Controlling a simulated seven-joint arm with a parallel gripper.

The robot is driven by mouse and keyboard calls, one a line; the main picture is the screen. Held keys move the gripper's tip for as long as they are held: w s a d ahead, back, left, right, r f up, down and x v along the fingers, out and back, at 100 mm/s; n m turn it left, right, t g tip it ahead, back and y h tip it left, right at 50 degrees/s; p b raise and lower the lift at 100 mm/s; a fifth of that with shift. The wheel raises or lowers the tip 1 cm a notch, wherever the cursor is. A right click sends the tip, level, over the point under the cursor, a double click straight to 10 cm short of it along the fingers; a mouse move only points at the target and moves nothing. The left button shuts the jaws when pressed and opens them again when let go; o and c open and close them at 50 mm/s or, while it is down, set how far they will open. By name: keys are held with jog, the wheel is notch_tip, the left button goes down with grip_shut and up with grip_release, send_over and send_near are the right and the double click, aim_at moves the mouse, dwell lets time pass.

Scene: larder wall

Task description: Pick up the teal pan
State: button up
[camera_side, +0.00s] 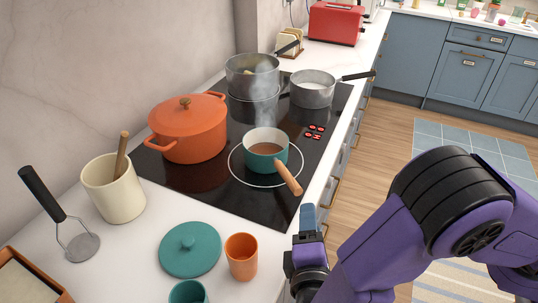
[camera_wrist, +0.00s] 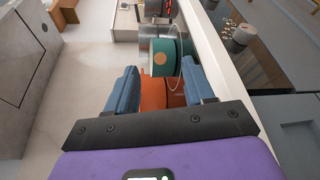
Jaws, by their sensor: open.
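The teal pan (camera_side: 268,163) stands upright on the black hob, with a cream inside and brown liquid in it. Its wooden handle (camera_side: 288,179) points toward the hob's front right edge. My gripper (camera_side: 309,210) is just beyond the handle's end, apart from it, by the counter's edge. In the wrist view my gripper (camera_wrist: 160,66) is open and empty, its two blue fingers spread. The teal pan (camera_wrist: 176,48) shows ahead between them, with the round end of its handle facing me. In the side view one finger mostly hides the other.
An orange pot (camera_side: 188,130) stands left of the pan. A steaming grey pot (camera_side: 252,80) and a grey saucepan (camera_side: 312,92) stand behind. A cream crock (camera_side: 113,190), teal lid (camera_side: 190,249) and orange cup (camera_side: 241,257) are on the counter. The floor side is open.

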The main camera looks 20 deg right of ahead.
aim_at(288, 175)
jog(key=shift+n+t+y, duration=0.4)
jog(key=shift+t+y, duration=0.4)
jog(key=a+x, duration=0.1)
jog(key=x, duration=0.4)
jog(key=f+x, duration=0.1)
jog(key=x, duration=0.4)
jog(key=a+x, duration=0.1)
jog(key=x, duration=0.4)
jog(key=shift+w+a+f, duration=0.25)
jog(key=shift+w+a, duration=0.05)
jog(key=shift+w, duration=0.25)
jog(key=shift+r, duration=0.1)
grip_shut()
